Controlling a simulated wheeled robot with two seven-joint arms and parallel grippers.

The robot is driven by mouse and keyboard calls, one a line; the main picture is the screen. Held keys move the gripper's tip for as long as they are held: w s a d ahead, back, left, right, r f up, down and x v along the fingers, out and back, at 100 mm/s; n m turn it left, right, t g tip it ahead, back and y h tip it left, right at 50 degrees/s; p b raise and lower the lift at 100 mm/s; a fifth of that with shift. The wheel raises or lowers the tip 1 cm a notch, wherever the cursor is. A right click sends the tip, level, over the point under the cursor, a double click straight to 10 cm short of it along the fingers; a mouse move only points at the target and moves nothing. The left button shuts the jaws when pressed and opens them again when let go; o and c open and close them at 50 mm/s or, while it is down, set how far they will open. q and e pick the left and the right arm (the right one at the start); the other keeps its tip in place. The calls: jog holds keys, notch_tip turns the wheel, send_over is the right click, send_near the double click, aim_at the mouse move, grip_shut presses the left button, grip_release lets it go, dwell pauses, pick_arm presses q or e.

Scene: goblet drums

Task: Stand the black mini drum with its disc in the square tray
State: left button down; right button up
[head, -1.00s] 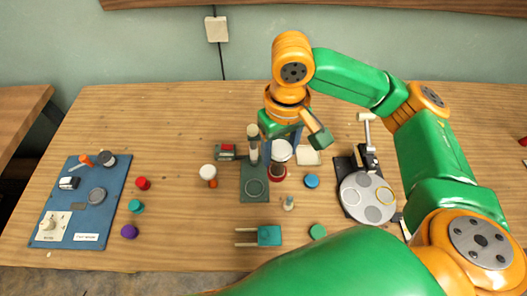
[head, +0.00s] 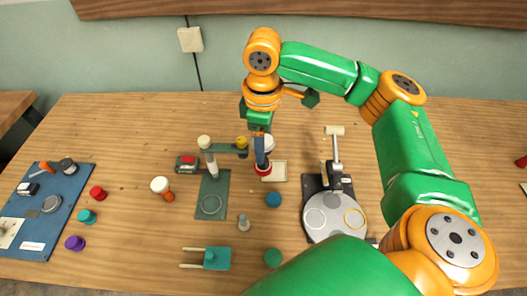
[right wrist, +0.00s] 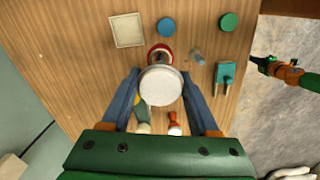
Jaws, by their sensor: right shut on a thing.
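A small goblet drum (right wrist: 160,86) with a white round head and a red lower end is held between the fingers of my right gripper (right wrist: 160,92). In the head view its red end (head: 264,169) shows below the fingers, beside or overlapping the left edge of the cream square tray (head: 281,172); its middle looks dark and is mostly hidden. In the right wrist view the tray (right wrist: 127,30) lies up and left of the drum, apart from it in the picture. My left gripper (right wrist: 262,63) shows small at the right of that view; its jaw opening is unclear.
A dark green stand (head: 211,195) with a post and side arm is just left of the held drum. A black device with a pale round plate (head: 334,215) is at the right. A blue disc (head: 274,199) and a white-topped orange drum (head: 161,186) are nearby. A blue board (head: 45,205) lies left.

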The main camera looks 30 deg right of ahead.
jog(key=w+d+f+n+b, duration=0.3)
jog(key=w+d+f+n, duration=0.15)
jog(key=d+n, duration=0.3)
notch_tip(320, 180, down, 9)
jog(key=b, duration=0.9)
jog(key=shift+w+a+n, duration=0.15)
jog(key=shift+w+n, duration=0.1)
jog(key=shift+n, duration=0.2)
jog(key=shift+f, duration=0.1)
jog(key=o, duration=1.1)
jog(key=shift+c, duration=0.2)
jog(key=shift+o, duration=0.3)
notch_tip(320, 180, up, 7)
jog(key=p, duration=1)
